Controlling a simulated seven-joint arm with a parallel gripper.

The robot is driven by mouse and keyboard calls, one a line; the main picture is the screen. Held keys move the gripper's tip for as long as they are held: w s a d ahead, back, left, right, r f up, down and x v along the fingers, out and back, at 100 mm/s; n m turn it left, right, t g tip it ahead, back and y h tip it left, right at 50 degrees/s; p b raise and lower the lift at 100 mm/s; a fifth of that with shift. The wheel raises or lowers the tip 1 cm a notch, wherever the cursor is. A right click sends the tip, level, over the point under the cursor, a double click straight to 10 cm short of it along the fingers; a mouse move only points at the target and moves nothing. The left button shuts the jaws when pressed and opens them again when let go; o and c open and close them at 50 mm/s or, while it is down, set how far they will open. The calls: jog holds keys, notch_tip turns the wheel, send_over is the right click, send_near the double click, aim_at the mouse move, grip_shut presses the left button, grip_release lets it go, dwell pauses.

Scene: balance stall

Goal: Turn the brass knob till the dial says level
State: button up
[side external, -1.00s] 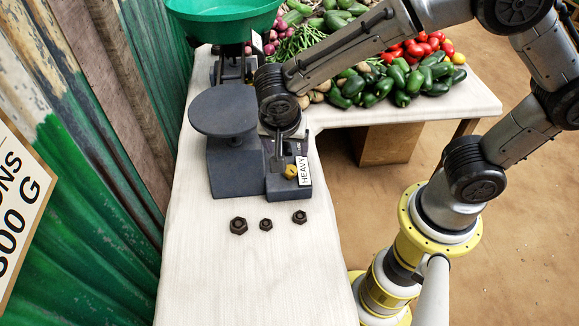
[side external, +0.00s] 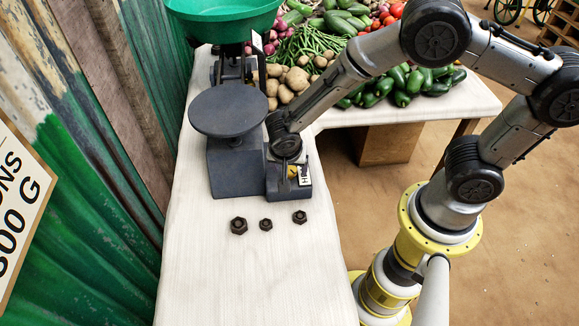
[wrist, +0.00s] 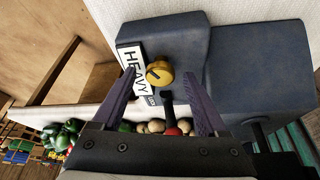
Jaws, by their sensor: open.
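The brass knob (wrist: 159,74) is round with a dark slot, on the dark grey base of the balance (wrist: 225,55). It also shows in the side view (side external: 293,171), partly covered by my gripper. My gripper (wrist: 160,75) is open, pointing down over the knob, with one finger on each side. I cannot tell whether a finger touches it.
Several dark hex nuts, one at the left (side external: 238,226), lie on the pale table (side external: 250,285) in front of the balance. Potatoes (side external: 297,79), green peppers (side external: 414,82) and other vegetables are heaped behind. A green corrugated wall (side external: 95,200) stands close at left.

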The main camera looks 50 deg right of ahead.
grip_shut()
dwell(0.5)
jog(key=shift+n, duration=0.3)
jog(key=n+t, duration=0.1)
jog(key=n, duration=0.2)
jog(key=shift+s+d+y, duration=0.1)
jog(key=shift+d+y, duration=0.05)
jog(key=shift+y, duration=0.25)
jog(key=shift+d+n+t+y, duration=0.1)
jog(key=shift+n+t+y, duration=0.25)
jog(key=shift+n, duration=0.85)
jog(key=shift+n+t+y, duration=0.25)
jog(key=shift+n+y, duration=0.2)
jog(key=shift+n, duration=0.75)
grip_release()
